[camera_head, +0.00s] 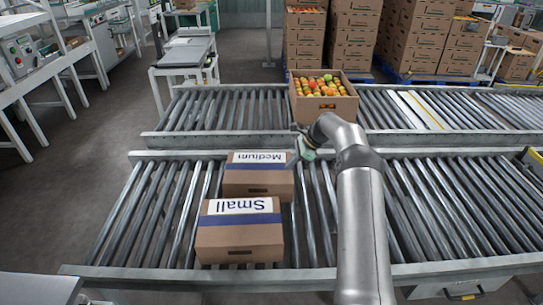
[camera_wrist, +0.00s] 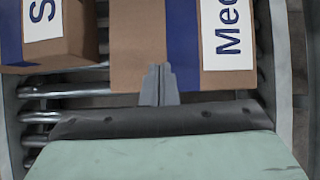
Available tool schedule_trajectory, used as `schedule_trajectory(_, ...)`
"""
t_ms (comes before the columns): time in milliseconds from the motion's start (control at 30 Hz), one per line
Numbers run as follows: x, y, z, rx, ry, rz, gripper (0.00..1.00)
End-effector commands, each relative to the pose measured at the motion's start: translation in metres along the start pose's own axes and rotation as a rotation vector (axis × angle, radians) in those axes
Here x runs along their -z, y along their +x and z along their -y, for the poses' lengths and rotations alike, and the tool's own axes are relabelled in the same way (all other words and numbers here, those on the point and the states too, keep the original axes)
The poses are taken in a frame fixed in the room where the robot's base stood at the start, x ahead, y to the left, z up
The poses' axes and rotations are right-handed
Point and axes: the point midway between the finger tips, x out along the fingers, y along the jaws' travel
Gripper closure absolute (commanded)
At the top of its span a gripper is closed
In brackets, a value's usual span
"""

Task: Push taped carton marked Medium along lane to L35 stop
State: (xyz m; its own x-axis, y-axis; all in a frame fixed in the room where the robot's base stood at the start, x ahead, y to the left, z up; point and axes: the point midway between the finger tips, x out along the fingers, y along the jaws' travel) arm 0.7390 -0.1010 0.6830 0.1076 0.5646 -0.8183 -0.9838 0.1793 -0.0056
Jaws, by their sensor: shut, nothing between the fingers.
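The taped carton marked Medium (camera_head: 258,182) stands on the near roller lane (camera_head: 420,195), with blue tape across its top and a white label upside down in the head view. In the wrist view the same carton (camera_wrist: 137,45) fills the upper middle. My gripper (camera_head: 304,149) is at the carton's right side, partly hidden by my arm. Its shut, empty fingers (camera_wrist: 158,84) overlap the carton's edge in the wrist view; I cannot tell whether they touch it. I cannot make out any marking L35.
A carton marked Small (camera_head: 239,240) stands just in front of the Medium one; it also shows in the wrist view (camera_wrist: 75,40). An open tomato crate (camera_head: 325,108) sits on the far lane. Bare rollers lie on both sides of the cartons. Stacked crates (camera_head: 430,40) stand behind.

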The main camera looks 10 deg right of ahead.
Motion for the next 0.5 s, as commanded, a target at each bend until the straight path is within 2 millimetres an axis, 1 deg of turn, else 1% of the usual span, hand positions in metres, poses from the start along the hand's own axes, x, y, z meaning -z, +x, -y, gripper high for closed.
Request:
schedule_trajectory(133, -0.003, 0.004, 0.003, 0.005, 0.022, 0.013, 1.00)
schedule_trajectory(233, -0.013, 0.012, 0.004, 0.006, 0.020, 0.012, 1.00)
schedule_trajectory(500, -0.059, 0.044, 0.004, 0.005, 0.016, 0.009, 1.00)
